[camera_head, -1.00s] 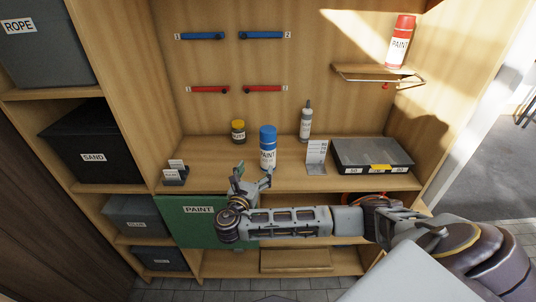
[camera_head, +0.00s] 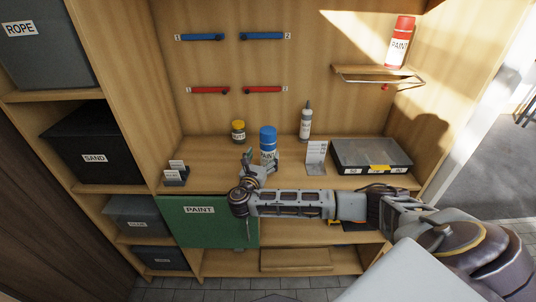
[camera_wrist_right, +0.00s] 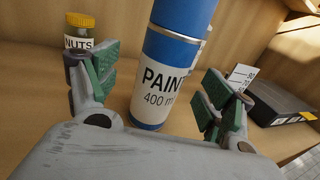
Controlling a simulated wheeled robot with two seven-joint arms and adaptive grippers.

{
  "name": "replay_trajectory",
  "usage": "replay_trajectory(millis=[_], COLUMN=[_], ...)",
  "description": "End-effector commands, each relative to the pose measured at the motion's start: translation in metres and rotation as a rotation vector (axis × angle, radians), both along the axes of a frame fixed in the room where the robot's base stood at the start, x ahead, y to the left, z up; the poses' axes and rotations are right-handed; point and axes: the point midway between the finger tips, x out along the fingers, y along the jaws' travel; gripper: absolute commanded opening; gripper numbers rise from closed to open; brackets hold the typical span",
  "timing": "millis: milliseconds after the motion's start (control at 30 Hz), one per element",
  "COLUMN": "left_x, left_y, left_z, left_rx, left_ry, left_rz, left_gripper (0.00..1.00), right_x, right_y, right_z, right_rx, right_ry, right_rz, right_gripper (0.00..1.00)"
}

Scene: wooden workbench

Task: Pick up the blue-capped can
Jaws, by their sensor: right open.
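The blue-capped can (camera_head: 268,139) stands upright on the workbench shelf, with a white label reading PAINT. In the right wrist view the can (camera_wrist_right: 165,75) rises large between the two fingers. My right gripper (camera_head: 261,161) is in front of the can, its fingers on either side of the can's lower part. In the right wrist view the gripper (camera_wrist_right: 155,90) is open, with green pads, and gaps show between the pads and the can. The gripper hides the can's lower part in the head view. My left gripper is not in view.
A yellow-capped nuts jar (camera_head: 238,131) stands left behind the can. A grey-tipped bottle (camera_head: 305,122) stands right behind it. A white card stand (camera_head: 316,157) and a black case (camera_head: 370,155) are to the right. Small label holders (camera_head: 175,172) are at the left. A red paint can (camera_head: 400,42) stands on a high shelf.

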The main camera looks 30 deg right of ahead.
Motion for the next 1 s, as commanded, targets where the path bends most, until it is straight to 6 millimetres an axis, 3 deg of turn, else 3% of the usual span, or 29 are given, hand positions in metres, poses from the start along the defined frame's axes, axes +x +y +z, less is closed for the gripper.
replay_trajectory(millis=[367, 1000], left_x=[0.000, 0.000], left_y=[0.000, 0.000], left_z=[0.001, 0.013], left_rx=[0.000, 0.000], left_ry=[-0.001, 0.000], left_rz=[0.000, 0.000], left_gripper=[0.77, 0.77], right_x=[0.001, 0.030], right_y=[-0.002, -0.043], right_z=[0.000, 0.000], right_rx=[0.000, 0.000], right_ry=[0.000, 0.000], right_rz=[-0.001, 0.000], right_gripper=[0.82, 0.82])
